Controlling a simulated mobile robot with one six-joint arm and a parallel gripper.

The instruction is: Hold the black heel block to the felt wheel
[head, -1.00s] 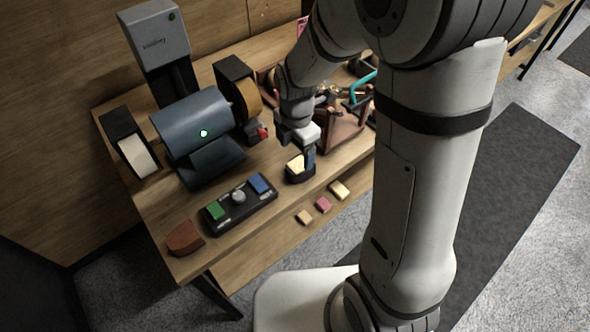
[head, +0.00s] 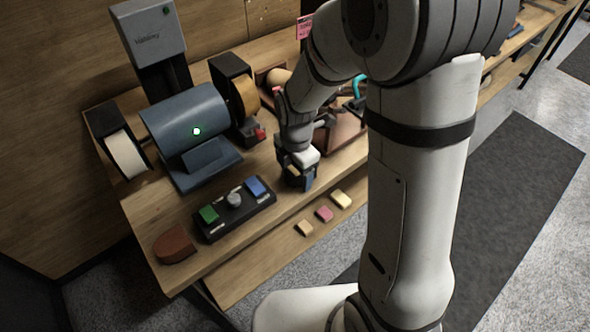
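The felt wheel (head: 126,155) is the pale, off-white wheel on the left end of the blue-grey grinder motor (head: 187,116). The black heel block (head: 297,184) is a small dark piece with a tan top, near the table's front edge, right of the switch box. My gripper (head: 296,174) points down at it, with its dark blue fingers on either side of the block. The gripper and fingers hide much of the block. I cannot tell whether the fingers press on it or whether it is off the table.
A switch box (head: 235,210) with green and blue buttons and a knob lies before the motor. A brown heel-shaped piece (head: 175,244) lies front left. A tan wheel (head: 244,95) is on the motor's right end. Several small blocks (head: 324,214) lie on the lower shelf.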

